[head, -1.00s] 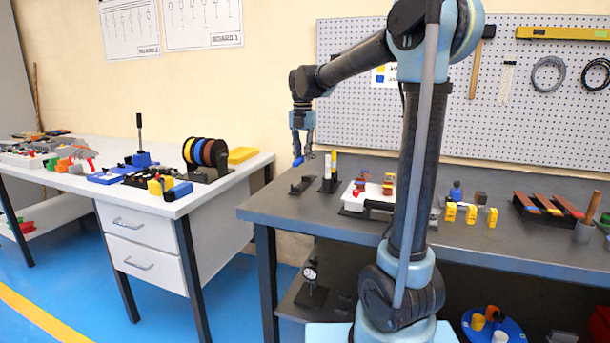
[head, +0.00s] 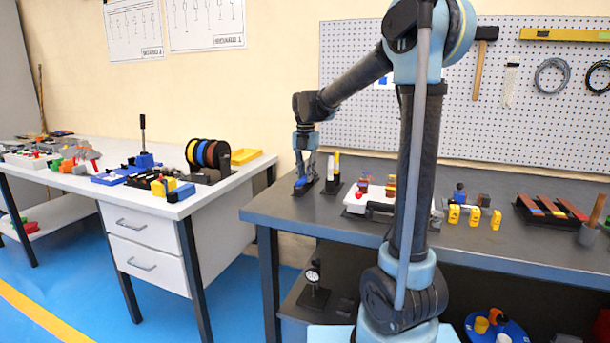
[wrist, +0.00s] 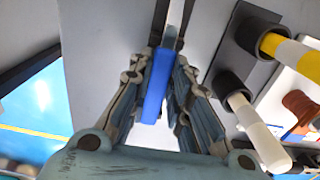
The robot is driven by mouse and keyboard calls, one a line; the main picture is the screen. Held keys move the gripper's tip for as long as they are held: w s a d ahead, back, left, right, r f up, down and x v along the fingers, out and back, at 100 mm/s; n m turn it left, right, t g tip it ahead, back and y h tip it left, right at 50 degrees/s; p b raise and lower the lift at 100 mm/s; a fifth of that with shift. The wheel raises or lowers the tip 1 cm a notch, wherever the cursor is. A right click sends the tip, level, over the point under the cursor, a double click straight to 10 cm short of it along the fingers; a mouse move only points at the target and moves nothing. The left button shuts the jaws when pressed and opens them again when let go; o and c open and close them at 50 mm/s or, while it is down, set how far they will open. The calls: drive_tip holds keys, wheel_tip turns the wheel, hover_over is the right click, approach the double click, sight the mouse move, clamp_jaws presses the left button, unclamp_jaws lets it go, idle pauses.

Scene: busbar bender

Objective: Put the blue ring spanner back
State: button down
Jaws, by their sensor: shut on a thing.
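My gripper (head: 305,172) is low over the left end of the dark grey bench, pointing down. It is shut on the blue ring spanner (wrist: 156,88), whose blue body shows between the fingers in the wrist view. In the head view only a small blue part of the spanner (head: 300,183) shows below the fingers. The spanner is right at a low black holder (head: 305,190) on the bench. A dark part of that holder lies beyond the spanner in the wrist view. I cannot tell whether the spanner is seated in it or touching it.
A black pen stand (head: 331,186) with a white and a yellow marker stands close to the right of my gripper; it is also close in the wrist view (wrist: 228,82). A white tray (head: 362,206) is further right. The bench's left edge is near.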

drive_tip(key=shift+f, duration=0.1)
drive_tip(key=c, duration=1.5)
unclamp_jaws()
wheel_tip(320, 180, up, 13)
drive_tip(key=shift+f, duration=0.2)
